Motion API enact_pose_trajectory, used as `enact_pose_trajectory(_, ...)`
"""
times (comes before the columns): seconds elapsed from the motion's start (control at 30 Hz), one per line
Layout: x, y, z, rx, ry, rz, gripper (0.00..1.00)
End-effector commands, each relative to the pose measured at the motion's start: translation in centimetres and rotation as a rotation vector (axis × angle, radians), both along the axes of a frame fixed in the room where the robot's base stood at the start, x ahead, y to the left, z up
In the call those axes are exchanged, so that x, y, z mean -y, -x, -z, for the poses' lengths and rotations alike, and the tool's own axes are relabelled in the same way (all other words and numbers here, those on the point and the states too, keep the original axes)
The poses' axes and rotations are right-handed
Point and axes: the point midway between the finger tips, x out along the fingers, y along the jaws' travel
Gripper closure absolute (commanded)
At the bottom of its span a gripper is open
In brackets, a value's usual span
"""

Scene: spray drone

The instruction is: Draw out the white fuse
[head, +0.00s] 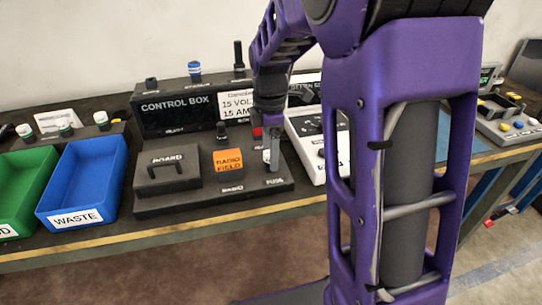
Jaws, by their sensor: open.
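The control box (175,107) stands on the dark bench, with a base plate in front of it. At the right of that base, by the "FUSE" label, a small white piece (266,156) shows, which looks like the white fuse. It is mostly hidden by my gripper (271,160). My gripper points down over the fuse spot, with a grey finger in front of the white piece. The jaws are open. I cannot tell whether the fingers touch the fuse.
An orange "RADIO FIELD" block (228,161) and a dark "BOARD" block with a handle (167,170) sit left of my gripper. A blue "WASTE" bin (84,182) and a green bin (24,192) stand further left. A white panel (305,150) is close on the right.

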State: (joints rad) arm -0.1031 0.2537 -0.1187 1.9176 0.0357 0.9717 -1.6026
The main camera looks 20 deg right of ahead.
Motion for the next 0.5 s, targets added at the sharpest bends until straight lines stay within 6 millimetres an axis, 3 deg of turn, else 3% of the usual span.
enact_pose_trajectory(0.17,0.01,0.01,0.02,0.000,0.000,0.000,0.28)
enact_pose_trajectory(0.5,0.00,0.01,0.01,-0.001,0.000,0.000,0.87)
